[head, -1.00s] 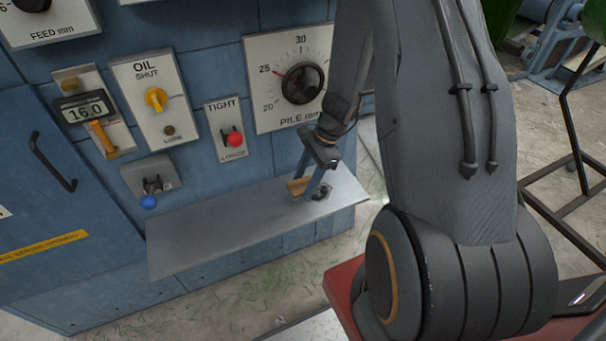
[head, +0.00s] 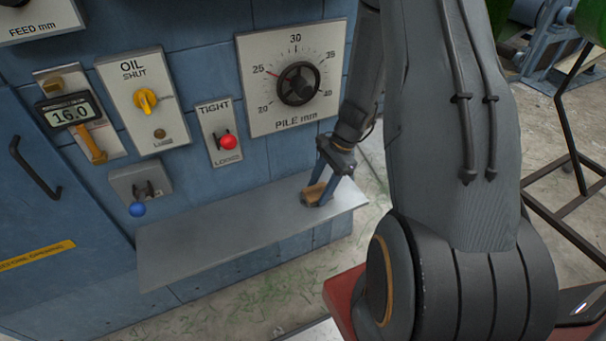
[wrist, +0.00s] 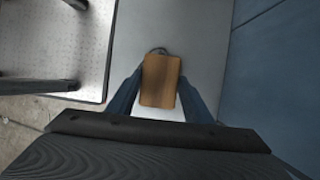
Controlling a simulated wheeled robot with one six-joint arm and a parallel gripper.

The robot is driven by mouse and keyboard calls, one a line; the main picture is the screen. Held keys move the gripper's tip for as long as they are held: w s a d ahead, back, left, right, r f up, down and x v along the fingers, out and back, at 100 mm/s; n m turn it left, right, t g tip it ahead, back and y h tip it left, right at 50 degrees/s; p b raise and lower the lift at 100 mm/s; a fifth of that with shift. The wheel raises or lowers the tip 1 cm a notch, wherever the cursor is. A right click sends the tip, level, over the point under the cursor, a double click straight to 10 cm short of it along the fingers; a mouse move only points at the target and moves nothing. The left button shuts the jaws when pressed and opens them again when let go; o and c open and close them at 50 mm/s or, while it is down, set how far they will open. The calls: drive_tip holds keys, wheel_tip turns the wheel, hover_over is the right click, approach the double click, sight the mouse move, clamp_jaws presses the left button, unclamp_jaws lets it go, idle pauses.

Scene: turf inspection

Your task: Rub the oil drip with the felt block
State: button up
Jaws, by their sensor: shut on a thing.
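The felt block (head: 315,193) has a brown wooden back and is held between the two blue fingers of my gripper (head: 320,196), at the right end of the metal shelf. The wrist view shows the block's wooden top (wrist: 162,80) between the fingers. The block is at or just above the shelf surface; I cannot tell whether it touches. The oil drip is mostly hidden under the block and fingers. A thin dark curved edge (wrist: 157,50) just beyond the block in the wrist view may be part of it.
The grey shelf (head: 215,236) is bare to the left. Above it, the blue machine front carries the pile dial (head: 297,84), a red-knobbed lever (head: 227,142), the yellow oil knob (head: 146,101) and a blue-knobbed lever (head: 138,209).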

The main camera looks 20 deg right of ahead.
sight(297, 204)
drive_tip(key=shift+d, duration=2.4)
drive_tip(key=shift+d+f+b, duration=0.1)
drive_tip(key=shift+f+b, duration=0.1)
drive_tip(key=shift+b, duration=0.4)
drive_tip(key=a, duration=0.2)
drive_tip(key=shift+a+r+p, duration=0.25)
drive_tip(key=shift+a+p, duration=0.05)
drive_tip(key=shift+p, duration=0.05)
drive_tip(key=shift+s+a+f, duration=0.1)
drive_tip(key=shift+a, duration=4.1)
wheel_tip(297, 204, up, 8)
drive_tip(key=p, duration=0.7)
